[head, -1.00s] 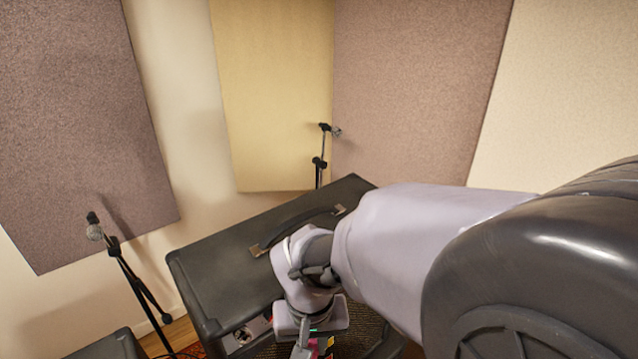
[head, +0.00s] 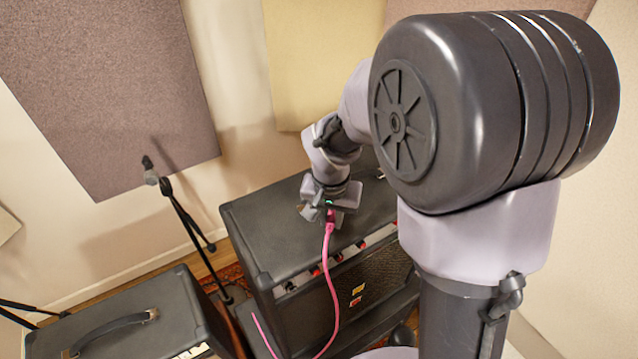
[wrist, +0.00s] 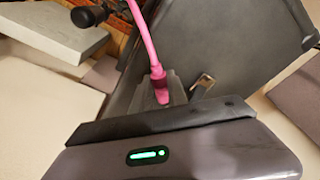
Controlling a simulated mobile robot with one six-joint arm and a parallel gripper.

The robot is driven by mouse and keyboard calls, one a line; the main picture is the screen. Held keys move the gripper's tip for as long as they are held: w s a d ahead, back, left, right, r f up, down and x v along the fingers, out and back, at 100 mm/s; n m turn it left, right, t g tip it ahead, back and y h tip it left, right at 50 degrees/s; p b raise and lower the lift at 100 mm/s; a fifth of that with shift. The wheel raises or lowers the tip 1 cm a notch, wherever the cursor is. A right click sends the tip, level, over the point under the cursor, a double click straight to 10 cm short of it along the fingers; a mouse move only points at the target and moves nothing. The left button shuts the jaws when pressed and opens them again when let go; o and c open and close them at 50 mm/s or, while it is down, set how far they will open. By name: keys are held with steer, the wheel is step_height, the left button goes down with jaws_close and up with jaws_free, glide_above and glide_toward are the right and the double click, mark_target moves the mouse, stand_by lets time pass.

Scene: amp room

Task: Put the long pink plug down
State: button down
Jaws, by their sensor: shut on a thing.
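My gripper (head: 328,210) is shut on the long pink plug (head: 331,216), which shows as a small pink piece between the fingers. In the wrist view the plug (wrist: 160,92) sits between the fingertips, and much of it is hidden by them. Its pink cable (head: 328,268) hangs from the gripper in front of the black amp (head: 268,228) and loops back at the floor. In the head view my gripper appears over the amp's top, near the front edge. I cannot tell how far above the surface it is.
The amp's front has a row of knobs or sockets (head: 316,270) and stickers (head: 357,290). A second black amp (head: 150,318) stands at the lower left. A microphone stand (head: 190,222) is behind them. Bare amp top lies left of my gripper.

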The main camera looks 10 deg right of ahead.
step_height(320, 180, down, 2)
steer(key=shift+w+f, duration=0.15)
steer(key=shift+f, duration=0.2)
